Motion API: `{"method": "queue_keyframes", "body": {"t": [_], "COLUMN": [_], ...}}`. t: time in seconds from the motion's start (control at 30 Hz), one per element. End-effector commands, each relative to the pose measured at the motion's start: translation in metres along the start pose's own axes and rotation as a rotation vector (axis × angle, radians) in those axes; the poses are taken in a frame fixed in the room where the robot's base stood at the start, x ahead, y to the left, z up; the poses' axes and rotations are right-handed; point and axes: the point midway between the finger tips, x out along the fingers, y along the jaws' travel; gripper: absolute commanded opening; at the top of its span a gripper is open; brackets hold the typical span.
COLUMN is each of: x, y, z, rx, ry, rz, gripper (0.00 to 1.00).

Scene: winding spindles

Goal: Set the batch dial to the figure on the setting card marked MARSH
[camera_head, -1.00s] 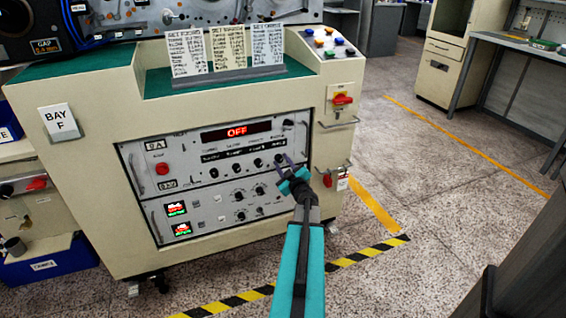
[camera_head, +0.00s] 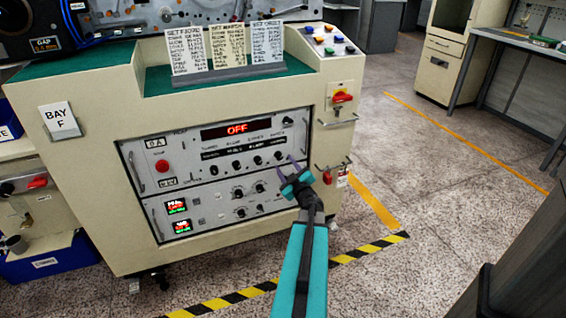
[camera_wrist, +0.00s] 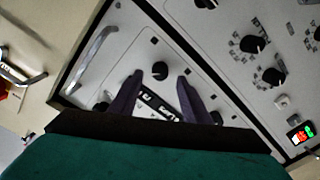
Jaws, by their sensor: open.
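Three setting cards, left (camera_head: 187,50), middle (camera_head: 227,46) and right (camera_head: 267,42), stand side by side on the machine's top ledge. The control panel (camera_head: 150,157) below has a row of black knobs under a red OFF display (camera_head: 237,129). I cannot tell which knob is the batch dial. My gripper (camera_head: 285,172) is open in front of the row's right end. In the wrist view a black knob (camera_wrist: 160,70) appears between and beyond my open fingers (camera_wrist: 157,88); contact is not visible.
A lower panel carries more knobs (camera_head: 238,191) and two small lit displays (camera_head: 176,206). Metal handles (camera_head: 137,173) stick out from the panel edges. A red switch (camera_head: 342,97) and rail (camera_head: 338,122) are at the right.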

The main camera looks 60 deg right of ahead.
Motion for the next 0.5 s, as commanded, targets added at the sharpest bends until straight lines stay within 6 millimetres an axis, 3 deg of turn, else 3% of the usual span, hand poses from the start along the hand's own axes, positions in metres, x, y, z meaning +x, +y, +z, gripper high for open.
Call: {"method": "queue_keyframes", "body": {"t": [0.5], "x": [-0.065], "y": [0.0], "z": [-0.001], "rx": [0.0], "ry": [-0.002], "rz": [0.001], "gripper": [0.43]}}
